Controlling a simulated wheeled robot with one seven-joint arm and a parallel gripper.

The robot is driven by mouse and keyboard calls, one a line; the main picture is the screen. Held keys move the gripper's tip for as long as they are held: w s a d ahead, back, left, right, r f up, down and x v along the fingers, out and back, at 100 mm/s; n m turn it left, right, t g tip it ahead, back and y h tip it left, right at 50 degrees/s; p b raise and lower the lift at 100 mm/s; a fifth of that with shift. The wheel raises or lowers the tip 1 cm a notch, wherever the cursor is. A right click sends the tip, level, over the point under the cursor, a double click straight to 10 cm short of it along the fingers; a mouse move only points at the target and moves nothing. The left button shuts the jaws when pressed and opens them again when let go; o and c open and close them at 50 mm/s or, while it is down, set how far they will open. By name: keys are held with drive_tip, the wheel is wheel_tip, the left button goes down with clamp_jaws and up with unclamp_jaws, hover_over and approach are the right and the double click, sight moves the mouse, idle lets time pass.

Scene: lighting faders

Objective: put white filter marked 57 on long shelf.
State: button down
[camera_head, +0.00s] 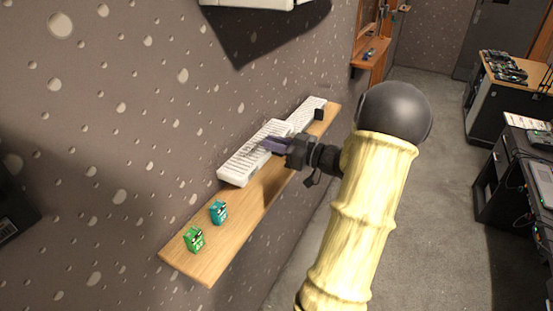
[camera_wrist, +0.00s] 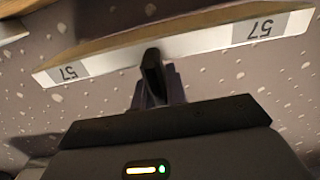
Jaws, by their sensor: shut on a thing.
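The white filter marked 57 (camera_wrist: 200,48) crosses the upper part of the wrist view, with an upside-down 57 label near each end. My gripper (camera_wrist: 153,75) is shut on it near its middle. In the head view my gripper (camera_head: 277,146) is at the white ribbed filter (camera_head: 247,156), over the long wooden shelf (camera_head: 225,252). The filter lies along the shelf's direction, close to the wall. I cannot tell whether it touches the shelf. More white ribbed surface (camera_head: 307,112) shows beyond my gripper; I cannot tell whether it is a second filter.
A green box (camera_head: 194,240) and a teal box (camera_head: 218,212) stand on the shelf's near end. A small dark object (camera_head: 319,114) is at its far end. A white unit (camera_head: 250,3) hangs on the wall above. Desks with equipment stand at the right, with clear floor between.

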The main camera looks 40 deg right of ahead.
drive_tip(key=shift+s+d+f, duration=0.15)
drive_tip(key=shift+f, duration=0.35)
drive_tip(key=shift+s+d+f, duration=0.1)
drive_tip(key=shift+f, duration=0.35)
drive_tip(key=shift+w, duration=0.1)
drive_tip(key=shift+f, duration=0.2)
drive_tip(key=shift+f+p, duration=0.4)
drive_tip(key=shift+f, duration=1.55)
drive_tip(key=c, duration=1.4)
unclamp_jaws()
drive_tip(key=shift+f, duration=0.15)
